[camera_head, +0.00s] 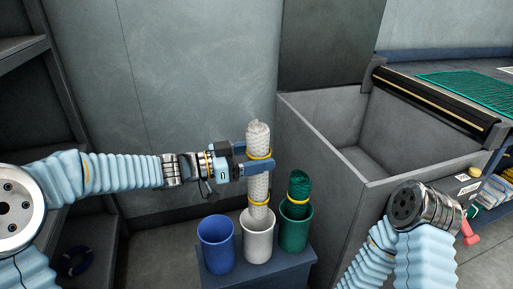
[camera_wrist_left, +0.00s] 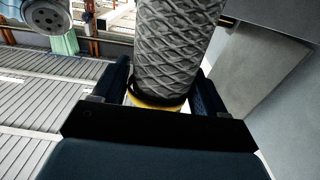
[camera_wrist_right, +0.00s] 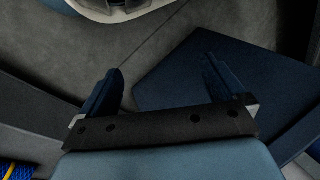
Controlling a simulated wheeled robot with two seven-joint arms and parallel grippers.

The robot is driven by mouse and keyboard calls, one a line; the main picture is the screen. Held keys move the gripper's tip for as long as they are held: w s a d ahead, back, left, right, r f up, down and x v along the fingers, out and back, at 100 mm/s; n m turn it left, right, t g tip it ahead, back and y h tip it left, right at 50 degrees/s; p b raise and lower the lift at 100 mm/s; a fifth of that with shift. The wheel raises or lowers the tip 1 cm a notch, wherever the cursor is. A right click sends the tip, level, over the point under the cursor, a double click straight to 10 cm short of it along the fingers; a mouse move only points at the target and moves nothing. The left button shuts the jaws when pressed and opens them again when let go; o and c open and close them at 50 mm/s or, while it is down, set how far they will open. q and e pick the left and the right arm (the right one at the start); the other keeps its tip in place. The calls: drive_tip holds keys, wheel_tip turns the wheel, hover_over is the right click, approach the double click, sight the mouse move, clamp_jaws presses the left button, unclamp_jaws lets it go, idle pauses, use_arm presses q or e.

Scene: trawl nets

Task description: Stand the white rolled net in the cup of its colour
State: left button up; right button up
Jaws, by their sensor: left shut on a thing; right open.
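The white rolled net (camera_head: 258,190) is upright, with yellow bands around it. My left gripper (camera_head: 259,166) is shut on its middle; the grip also shows in the left wrist view, where the net (camera_wrist_left: 176,45) stands between the fingers. The net's lower end is at the mouth of the white cup (camera_head: 257,244); I cannot tell how deep it reaches. The blue cup (camera_head: 216,248) to the left looks empty. The green cup (camera_head: 294,232) to the right holds a green rolled net (camera_head: 299,187). My right gripper (camera_wrist_right: 162,70) is open and empty.
The cups stand on a low blue-grey stand (camera_head: 270,274). A large grey bin (camera_head: 325,150) is close behind on the right. A table with a green net (camera_head: 468,88) is beyond it. Dark shelves (camera_head: 25,75) stand at the left.

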sight(257, 176)
use_arm(q)
wheel_tip(257, 176, down, 6)
drive_tip(key=b, duration=0.9)
drive_tip(key=shift+f, duration=0.15)
wheel_tip(257, 176, down, 5)
drive_tip(key=b, duration=0.7)
use_arm(e)
wheel_tip(257, 176, down, 16)
drive_tip(key=d, duration=0.1)
drive_tip(key=shift+w+d, duration=0.3)
drive_tip(key=shift+w, duration=0.05)
drive_tip(key=shift+r, duration=0.1)
use_arm(q)
drive_tip(key=o, duration=1.5)
drive_tip(key=v, duration=1.3)
drive_tip(key=shift+a+b, duration=0.35)
drive_tip(key=shift+b, duration=0.1)
use_arm(e)
drive_tip(key=shift+f, duration=0.4)
